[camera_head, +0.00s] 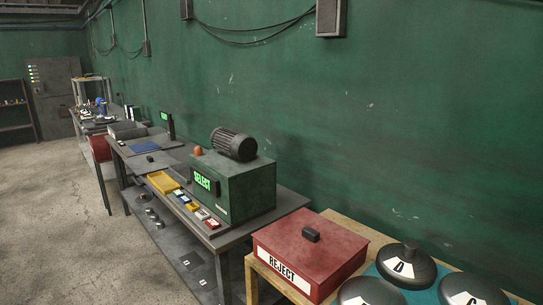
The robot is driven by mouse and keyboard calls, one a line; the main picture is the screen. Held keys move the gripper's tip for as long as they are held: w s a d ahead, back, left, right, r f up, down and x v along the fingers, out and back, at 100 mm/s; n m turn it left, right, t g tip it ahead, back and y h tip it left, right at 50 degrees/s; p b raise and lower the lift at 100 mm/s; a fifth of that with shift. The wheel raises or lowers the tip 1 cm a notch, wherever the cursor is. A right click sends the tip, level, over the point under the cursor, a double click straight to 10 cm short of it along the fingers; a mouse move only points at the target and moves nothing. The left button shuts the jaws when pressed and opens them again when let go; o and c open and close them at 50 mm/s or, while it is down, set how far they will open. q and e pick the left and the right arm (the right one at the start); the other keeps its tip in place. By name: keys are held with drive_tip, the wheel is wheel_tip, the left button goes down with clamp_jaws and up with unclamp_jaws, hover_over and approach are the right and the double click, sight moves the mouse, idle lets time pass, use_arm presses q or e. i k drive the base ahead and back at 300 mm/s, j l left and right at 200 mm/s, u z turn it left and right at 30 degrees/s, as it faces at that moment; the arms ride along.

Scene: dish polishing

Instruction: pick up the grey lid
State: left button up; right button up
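Three dark grey, dome-shaped pieces with white labels stand at the bottom right of the head view. They look like lids, but I cannot tell which one is the grey lid. The rear dome (407,259) has a black knob on top and a "0"-like mark on its label. The front left dome (367,289) and front right dome (473,286) are cut off by the bottom edge. They stand on a teal mat (425,296). Neither of my grippers shows in this view.
A red box (310,249) marked REJECT stands left of the domes on a wooden table (352,229). Further left, a grey bench (290,203) carries a green machine (238,186) marked SELECT and a yellow tray (163,182). A green wall runs behind. The concrete floor (60,200) at left is clear.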

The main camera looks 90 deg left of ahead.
sight(150, 163)
drive_tip(key=u, duration=3.65)
